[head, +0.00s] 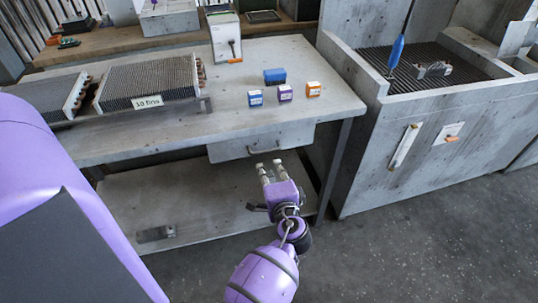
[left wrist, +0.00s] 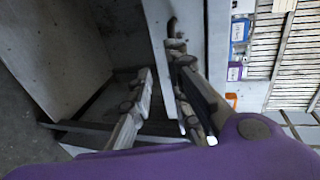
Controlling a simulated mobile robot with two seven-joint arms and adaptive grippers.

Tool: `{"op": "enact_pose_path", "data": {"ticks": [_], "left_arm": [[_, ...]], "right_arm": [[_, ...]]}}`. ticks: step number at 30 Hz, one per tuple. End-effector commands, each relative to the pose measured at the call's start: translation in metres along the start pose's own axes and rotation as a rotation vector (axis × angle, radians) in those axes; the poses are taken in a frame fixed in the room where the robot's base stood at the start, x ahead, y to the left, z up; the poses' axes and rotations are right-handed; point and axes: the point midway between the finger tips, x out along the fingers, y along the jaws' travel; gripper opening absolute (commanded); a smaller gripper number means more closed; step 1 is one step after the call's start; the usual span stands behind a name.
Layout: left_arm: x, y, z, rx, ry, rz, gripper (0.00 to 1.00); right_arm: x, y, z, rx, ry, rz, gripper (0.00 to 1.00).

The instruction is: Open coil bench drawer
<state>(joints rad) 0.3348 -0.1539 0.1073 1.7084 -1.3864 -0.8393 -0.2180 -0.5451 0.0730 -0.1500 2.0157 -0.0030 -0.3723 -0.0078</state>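The coil bench (head: 300,65) is a grey table, and its drawer (head: 225,151) sits under the front edge of the top. The drawer front looks about flush with the bench and has a dark bar handle (head: 267,147). My left gripper (head: 269,166) is just below and in front of the handle, with its fingers apart and nothing seen between them. In the left wrist view the drawer front (left wrist: 194,30) stands upright on its side, and the handle (left wrist: 172,27) shows beyond the gripper's (left wrist: 162,58) tips. Whether a finger touches the handle I cannot tell. My right gripper is out of view.
On the bench top are finned coils (head: 150,80), a blue block (head: 275,75) and small blue, purple and orange boxes (head: 285,92). A lower shelf (head: 190,205) lies below. A grey sink-like unit (head: 365,130) stands at right. Floor in front is clear.

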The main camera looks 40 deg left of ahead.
Motion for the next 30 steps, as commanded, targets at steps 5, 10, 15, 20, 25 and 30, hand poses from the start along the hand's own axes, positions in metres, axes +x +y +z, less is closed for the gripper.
{"op": "enact_pose_path", "data": {"ticks": [5,10,15,20,25,30], "left_arm": [[0.011,-0.018,-0.008,0.033,-0.03,-0.051,0.17],[0.036,-0.022,-0.008,0.032,-0.029,-0.055,0.17],[0.062,-0.022,-0.007,0.032,-0.028,-0.052,0.17],[0.078,-0.022,-0.006,0.032,-0.027,-0.051,0.17],[0.082,-0.021,-0.006,0.031,-0.027,-0.05,0.17],[0.082,-0.021,-0.006,0.03,-0.027,-0.049,0.16]], "right_arm": [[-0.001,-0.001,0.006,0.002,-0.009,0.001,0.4],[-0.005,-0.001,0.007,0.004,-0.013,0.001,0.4],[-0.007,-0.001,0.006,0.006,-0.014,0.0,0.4],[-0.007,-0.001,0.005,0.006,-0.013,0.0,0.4],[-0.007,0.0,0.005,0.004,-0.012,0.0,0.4],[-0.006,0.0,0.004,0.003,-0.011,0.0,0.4]]}}
